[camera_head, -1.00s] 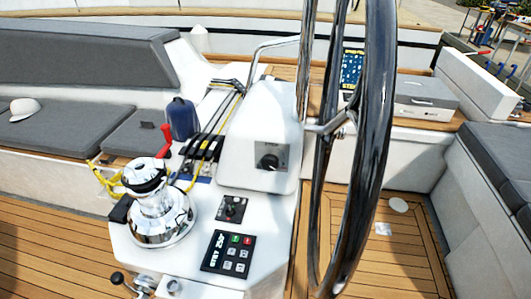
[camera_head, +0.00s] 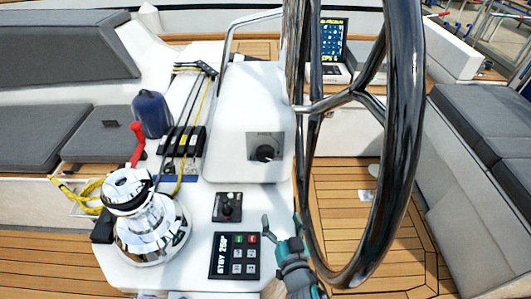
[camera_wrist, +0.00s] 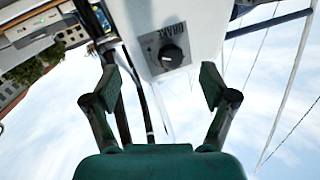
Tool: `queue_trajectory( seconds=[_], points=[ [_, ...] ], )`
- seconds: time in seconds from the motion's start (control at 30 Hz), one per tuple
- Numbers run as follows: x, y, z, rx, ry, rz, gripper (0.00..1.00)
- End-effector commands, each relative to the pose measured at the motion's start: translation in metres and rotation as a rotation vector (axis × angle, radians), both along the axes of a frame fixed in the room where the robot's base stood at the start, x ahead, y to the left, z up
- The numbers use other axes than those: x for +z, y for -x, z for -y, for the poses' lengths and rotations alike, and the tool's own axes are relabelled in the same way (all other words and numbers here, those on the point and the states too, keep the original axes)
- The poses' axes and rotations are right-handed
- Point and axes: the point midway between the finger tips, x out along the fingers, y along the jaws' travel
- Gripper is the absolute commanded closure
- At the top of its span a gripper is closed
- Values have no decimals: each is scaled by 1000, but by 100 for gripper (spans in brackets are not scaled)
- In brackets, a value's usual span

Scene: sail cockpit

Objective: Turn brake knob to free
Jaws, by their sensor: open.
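The brake knob (camera_head: 266,153) is a round black knob on a grey plate on the front face of the white pedestal (camera_head: 237,110). In the wrist view the knob (camera_wrist: 171,55) shows at the upper middle, with the word BRAKE on its plate. My gripper (camera_head: 281,225) is below and slightly right of the knob in the head view, apart from it. In the wrist view my gripper (camera_wrist: 155,85) is open and empty, its two fingers on either side below the knob. The knob's exact setting is too small to read.
The large steering wheel (camera_head: 402,150) stands close to the right of my gripper. A control panel (camera_head: 234,256) and a small joystick (camera_head: 228,206) lie to its left. A chrome winch (camera_head: 150,225) with yellow rope stands further left. The pedestal's front is clear.

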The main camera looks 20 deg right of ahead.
Motion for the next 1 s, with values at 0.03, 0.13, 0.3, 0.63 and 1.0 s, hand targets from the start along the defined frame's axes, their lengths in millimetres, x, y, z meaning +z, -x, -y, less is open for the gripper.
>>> queue_trajectory(
  seconds=[0.03,0.13,0.3,0.63,1.0],
  points=[
    [12,-20,-2,-17,-15,25,16],
    [31,-50,-3,-57,-50,61,16],
    [55,-81,-4,-104,-93,104,16],
    [66,-110,0,-125,-112,125,16],
    [66,-172,14,-125,-110,124,16]
  ],
)
